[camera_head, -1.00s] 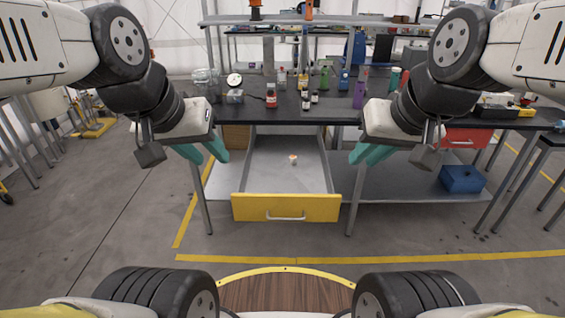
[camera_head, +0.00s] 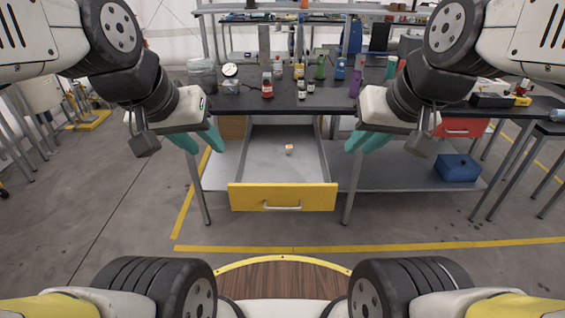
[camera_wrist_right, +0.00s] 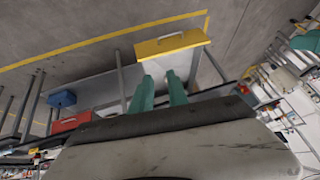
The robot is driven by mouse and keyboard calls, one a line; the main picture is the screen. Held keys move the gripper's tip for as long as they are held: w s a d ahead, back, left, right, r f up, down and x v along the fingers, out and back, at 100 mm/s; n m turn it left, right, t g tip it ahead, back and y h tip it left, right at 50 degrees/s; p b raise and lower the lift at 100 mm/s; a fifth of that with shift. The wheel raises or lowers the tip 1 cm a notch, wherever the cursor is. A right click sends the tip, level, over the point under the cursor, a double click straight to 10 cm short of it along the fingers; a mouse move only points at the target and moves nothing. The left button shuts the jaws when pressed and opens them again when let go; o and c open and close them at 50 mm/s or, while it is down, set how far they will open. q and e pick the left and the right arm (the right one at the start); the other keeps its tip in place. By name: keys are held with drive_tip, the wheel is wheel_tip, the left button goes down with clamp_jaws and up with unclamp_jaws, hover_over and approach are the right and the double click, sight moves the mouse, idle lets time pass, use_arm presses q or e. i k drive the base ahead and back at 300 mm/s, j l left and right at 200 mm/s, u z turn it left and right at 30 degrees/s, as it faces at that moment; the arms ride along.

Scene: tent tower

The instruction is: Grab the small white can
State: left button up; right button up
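A small white object with an orange-red mark (camera_head: 289,149), perhaps the small white can, sits in the open drawer (camera_head: 283,197); it is too small to tell for sure. My left gripper (camera_head: 201,141) has teal fingers set apart and hangs empty left of the drawer. My right gripper (camera_head: 364,142) is likewise open and empty, right of the drawer. The right wrist view shows its two teal fingers (camera_wrist_right: 159,92) with a gap between them, pointing towards the yellow drawer front (camera_wrist_right: 173,43). Both grippers are well apart from the white object.
The black-topped table (camera_head: 230,103) carries several bottles, a red-labelled bottle (camera_head: 267,85) and a dial gauge (camera_head: 230,71). A blue box (camera_head: 459,168) sits on the low shelf at right. The floor before the yellow drawer is clear.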

sight(288, 147)
drive_tip(key=i+j, duration=0.25)
drive_tip(key=i, duration=0.25)
drive_tip(key=i+j, duration=0.2)
drive_tip(key=i, duration=0.3)
